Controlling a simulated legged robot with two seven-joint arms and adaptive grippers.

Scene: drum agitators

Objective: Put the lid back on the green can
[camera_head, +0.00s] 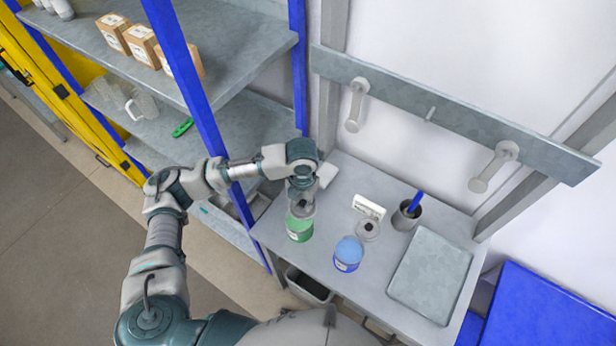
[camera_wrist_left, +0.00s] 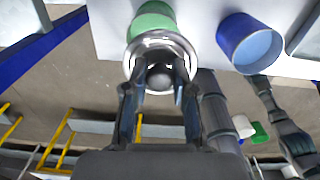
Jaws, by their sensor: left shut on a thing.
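The green can (camera_head: 299,229) stands on the grey table near its left edge. My left gripper (camera_head: 301,197) is over it, shut on the knob of a shiny metal lid (camera_head: 302,210). In the left wrist view, the fingers (camera_wrist_left: 160,82) are on both sides of the dark knob, and the round lid (camera_wrist_left: 158,44) overlaps the green can (camera_wrist_left: 152,19). The lid is at the can's top; whether it touches the rim cannot be told. The lid and gripper hide most of the can's opening. My right gripper is not in view.
A blue can (camera_head: 347,254) stands right of the green can. Near it are another lid (camera_head: 368,230), a white sign (camera_head: 369,206) and a grey cup (camera_head: 405,217) with a blue item. A grey tray (camera_head: 430,280) lies at right. A blue-post shelf (camera_head: 190,75) stands at left.

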